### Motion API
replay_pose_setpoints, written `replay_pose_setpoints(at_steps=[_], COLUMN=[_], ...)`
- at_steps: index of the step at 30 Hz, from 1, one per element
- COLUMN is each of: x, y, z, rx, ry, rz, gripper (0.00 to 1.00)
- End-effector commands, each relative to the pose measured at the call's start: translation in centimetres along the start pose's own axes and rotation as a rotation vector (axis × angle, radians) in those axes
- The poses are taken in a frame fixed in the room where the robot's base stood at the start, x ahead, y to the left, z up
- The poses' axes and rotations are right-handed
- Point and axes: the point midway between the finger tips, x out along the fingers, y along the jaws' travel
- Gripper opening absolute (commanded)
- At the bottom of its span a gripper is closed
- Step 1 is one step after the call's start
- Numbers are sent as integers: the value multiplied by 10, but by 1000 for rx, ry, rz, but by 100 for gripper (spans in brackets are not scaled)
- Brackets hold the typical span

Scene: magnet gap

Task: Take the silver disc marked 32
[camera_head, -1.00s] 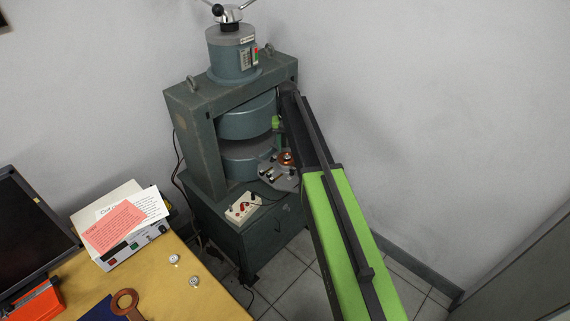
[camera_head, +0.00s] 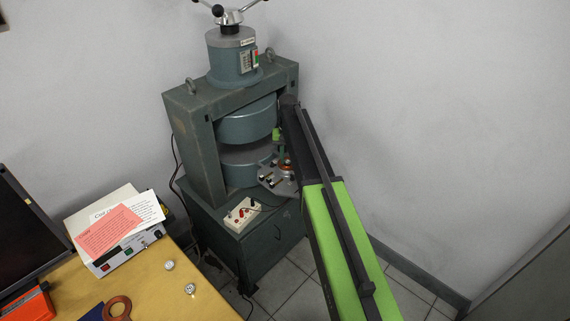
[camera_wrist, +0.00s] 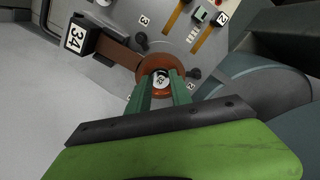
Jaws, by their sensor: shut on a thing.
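The silver disc (camera_wrist: 162,80) shows a dark mark that looks like 32. In the wrist view it sits at the middle of a copper ring (camera_wrist: 148,64), between the tips of my green fingers. My gripper (camera_wrist: 164,88) is shut on the disc, with one finger on each side. In the head view my gripper's green part (camera_head: 276,134) is beside the magnet's gap, and my arm partly covers the area. The disc is too small to make out there.
The green-grey magnet (camera_head: 185,108) stands beside the grey plate (camera_wrist: 112,18) with the copper ring. A dark block labelled 34 (camera_wrist: 77,37) is at the plate's edge. Two other small silver discs (camera_head: 169,265) (camera_head: 190,288) and a copper ring (camera_head: 117,308) lie on the wooden table (camera_head: 215,300).

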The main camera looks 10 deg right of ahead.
Motion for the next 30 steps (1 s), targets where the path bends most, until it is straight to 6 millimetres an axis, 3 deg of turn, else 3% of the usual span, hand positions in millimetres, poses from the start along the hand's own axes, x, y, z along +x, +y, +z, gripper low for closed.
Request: replay_pose_setpoints(at_steps=[5,21,30], x=[-3,-51,-50], y=[0,0,1], z=[0,0,0], rx=[0,0,1], ry=[0,0,0], rz=[0,0,0], gripper=[0,0,0])
